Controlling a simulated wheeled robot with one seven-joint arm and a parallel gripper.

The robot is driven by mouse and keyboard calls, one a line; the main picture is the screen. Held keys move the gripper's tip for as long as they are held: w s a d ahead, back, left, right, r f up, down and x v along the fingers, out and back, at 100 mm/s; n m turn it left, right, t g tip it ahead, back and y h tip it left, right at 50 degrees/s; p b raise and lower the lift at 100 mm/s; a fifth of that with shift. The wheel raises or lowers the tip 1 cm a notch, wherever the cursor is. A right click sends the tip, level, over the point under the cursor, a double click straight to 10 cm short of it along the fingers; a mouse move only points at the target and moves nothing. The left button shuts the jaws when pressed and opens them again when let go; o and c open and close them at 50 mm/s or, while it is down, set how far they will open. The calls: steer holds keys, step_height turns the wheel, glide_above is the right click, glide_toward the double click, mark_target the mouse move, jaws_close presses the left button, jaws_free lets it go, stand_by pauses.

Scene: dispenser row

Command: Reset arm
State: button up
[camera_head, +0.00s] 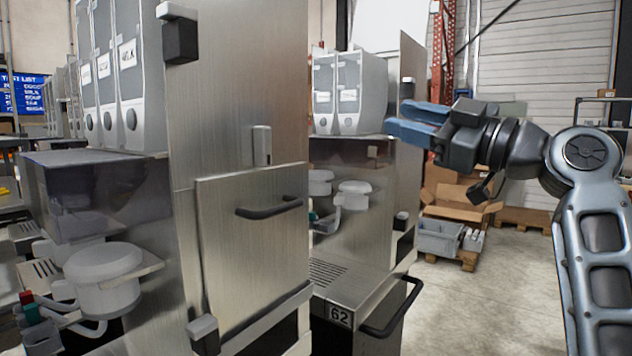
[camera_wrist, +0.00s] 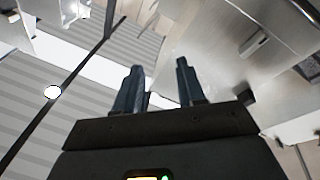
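My gripper (camera_head: 412,124) is held up at the right of the head view, level with the white dispensers in the middle and pointing left. In the head view its blue fingers lie nearly one behind the other. In the wrist view my gripper (camera_wrist: 158,85) has its two fingers apart with nothing between them. My arm comes up from the lower right, bent at the elbow. Nothing touches the gripper in either view.
A steel machine with a handled door (camera_head: 250,235) stands left of centre. White dispensers (camera_head: 347,92) sit on a second steel unit marked 62 (camera_head: 340,315). Cardboard boxes (camera_head: 458,195) and a grey crate (camera_head: 440,238) lie on a pallet behind. Floor (camera_head: 490,300) at the right is clear.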

step_height(320, 180, down, 14)
steer(key=d+m+t+h, duration=0.2)
steer(key=m+t+h, duration=0.15)
steer(key=m, duration=0.25)
steer(key=s+d+f+m+h, duration=0.1)
steer(key=s+f+m+h, duration=0.2)
steer(key=s+f, duration=0.45)
steer(key=s+d+f+m+h, duration=0.1)
steer(key=s+f+m+h, duration=0.25)
steer(key=f, duration=0.65)
steer(key=s+d+f+m+h, duration=0.1)
steer(key=s+f+m+h, duration=0.1)
steer(key=s+f, duration=0.5)
steer(key=s+d+f+m+h, duration=0.2)
steer(key=s+f, duration=0.4)
steer(key=s, duration=0.2)
steer(key=s+r+g, duration=0.1)
steer(key=s+r, duration=0.1)
steer(key=s, duration=1.1)
steer(key=s+r+g+h, duration=0.1)
steer(key=s, duration=1.1)
steer(key=shift+s+d+r+h, duration=0.25)
steer(key=shift+s+r+h, duration=0.05)
steer(key=shift+s+r, duration=0.1)
steer(key=shift+f, duration=0.1)
